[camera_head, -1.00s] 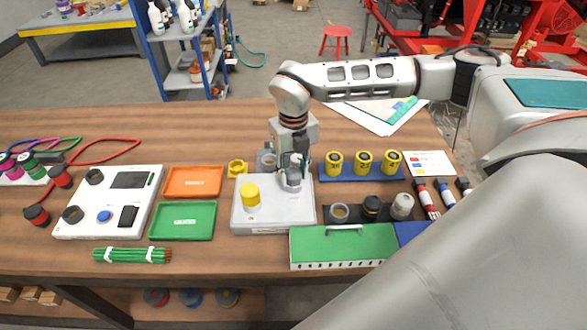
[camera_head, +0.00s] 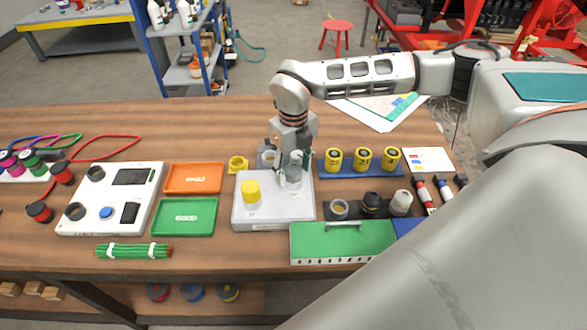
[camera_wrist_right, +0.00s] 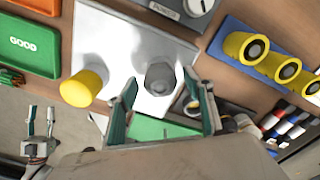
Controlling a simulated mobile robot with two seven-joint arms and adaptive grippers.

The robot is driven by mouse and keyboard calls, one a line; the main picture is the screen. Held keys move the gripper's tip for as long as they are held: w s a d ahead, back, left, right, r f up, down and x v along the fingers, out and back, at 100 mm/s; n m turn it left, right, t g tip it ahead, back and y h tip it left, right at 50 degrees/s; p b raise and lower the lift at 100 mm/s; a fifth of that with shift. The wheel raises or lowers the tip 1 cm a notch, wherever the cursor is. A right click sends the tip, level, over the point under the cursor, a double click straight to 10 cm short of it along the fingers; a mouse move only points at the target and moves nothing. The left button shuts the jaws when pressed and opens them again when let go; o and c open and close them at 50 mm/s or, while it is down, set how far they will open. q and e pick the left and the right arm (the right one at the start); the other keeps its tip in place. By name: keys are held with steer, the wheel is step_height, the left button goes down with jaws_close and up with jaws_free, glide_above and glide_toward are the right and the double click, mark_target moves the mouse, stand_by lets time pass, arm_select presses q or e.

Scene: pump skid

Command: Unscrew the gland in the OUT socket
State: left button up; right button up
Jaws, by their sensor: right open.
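A grey gland (camera_head: 294,174) stands upright on the right part of the light grey block (camera_head: 275,216); it also shows in the right wrist view (camera_wrist_right: 160,80). I cannot read an OUT mark on the block. My right gripper (camera_head: 294,163) is over this gland, pointing down, with its fingers apart on either side. In the wrist view the fingers show a gap to the gland. A yellow cap (camera_head: 251,192) stands on the block's left part. My left gripper (camera_wrist_right: 40,122) shows small at the lower left of the wrist view, fingers apart and empty; the head view does not show it.
Orange (camera_head: 194,178) and green (camera_head: 184,217) trays lie left of the block. A blue rack (camera_head: 350,172) with yellow numbered caps is at its right. A green-topped box (camera_head: 342,241) stands in front at the right. A yellow ring (camera_head: 238,164) lies behind the block.

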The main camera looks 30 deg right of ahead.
steer(key=m+b, duration=0.1)
steer(key=m, duration=0.2)
steer(key=shift+f+b, duration=0.15)
steer(key=shift+b, duration=0.25)
steer(key=shift+m, duration=1)
steer(key=shift+m+b, duration=0.75)
steer(key=shift+m, duration=1.35)
steer(key=shift+r, duration=0.2)
